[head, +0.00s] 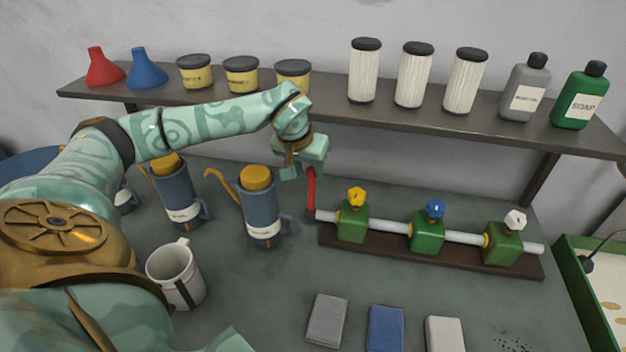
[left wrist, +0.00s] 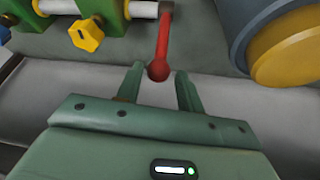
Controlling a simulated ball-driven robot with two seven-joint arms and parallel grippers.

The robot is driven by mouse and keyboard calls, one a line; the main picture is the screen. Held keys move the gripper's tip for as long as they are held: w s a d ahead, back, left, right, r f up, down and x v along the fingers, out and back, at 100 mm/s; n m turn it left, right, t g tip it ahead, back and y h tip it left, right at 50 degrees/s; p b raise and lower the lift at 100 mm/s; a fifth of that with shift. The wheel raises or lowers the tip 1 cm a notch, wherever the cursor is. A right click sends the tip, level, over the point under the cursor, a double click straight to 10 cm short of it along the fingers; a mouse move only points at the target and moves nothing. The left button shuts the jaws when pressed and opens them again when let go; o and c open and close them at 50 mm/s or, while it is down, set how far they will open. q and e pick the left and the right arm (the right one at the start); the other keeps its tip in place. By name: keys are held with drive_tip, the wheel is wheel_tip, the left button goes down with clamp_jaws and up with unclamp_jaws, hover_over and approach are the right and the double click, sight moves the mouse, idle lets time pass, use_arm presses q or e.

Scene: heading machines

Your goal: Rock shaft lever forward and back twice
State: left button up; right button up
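The red shaft lever (head: 311,188) stands roughly upright at the left end of the grey shaft (head: 465,237), which runs through several green blocks on a brown base. In the left wrist view the lever (left wrist: 163,42) ends in a round red knob (left wrist: 158,71). My left gripper (head: 300,172) is at the lever's top. In the left wrist view its fingers (left wrist: 159,78) are apart, with the knob between or just beyond their tips and gaps on both sides. In the head view the gripper hides the knob. My right gripper does not show.
Two blue oil cans (head: 262,218) (head: 180,200) stand left of the lever, the nearer one close by. A mug (head: 176,275) stands in front of them. A shelf (head: 330,108) with bottles and jars runs behind. Coloured blocks (head: 385,328) lie at the front.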

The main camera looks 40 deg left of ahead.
sight(311, 194)
use_arm(q)
drive_tip(key=x, duration=0.5)
drive_tip(key=shift+b, duration=0.3)
drive_tip(key=shift+d, duration=0.1)
clamp_jaws()
